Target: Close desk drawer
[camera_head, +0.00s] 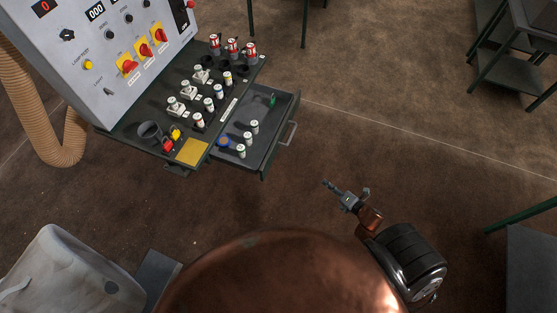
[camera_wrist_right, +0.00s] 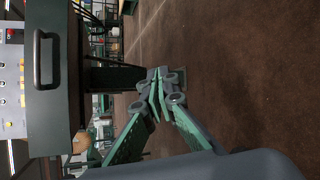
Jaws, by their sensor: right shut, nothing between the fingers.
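The desk drawer (camera_head: 262,135) is pulled out from the right side of the control desk (camera_head: 135,130). Its handle (camera_head: 288,133) is on the outer front face. Small bottles and a green item lie inside it. In the wrist view the drawer front (camera_wrist_right: 78,60) fills the upper left, with its handle (camera_wrist_right: 47,58) at the left. My right gripper (camera_head: 328,185) is shut and empty, below and to the right of the drawer, apart from it. Its fingers also show in the right wrist view (camera_wrist_right: 152,75). My left gripper is not in view.
A beige hose (camera_head: 15,100) hangs at the left. A pale bag (camera_head: 70,265) is at lower left. Dark metal stands (camera_head: 510,65) are at upper right, and a grey box (camera_head: 530,265) at lower right. The brown floor between drawer and stands is clear.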

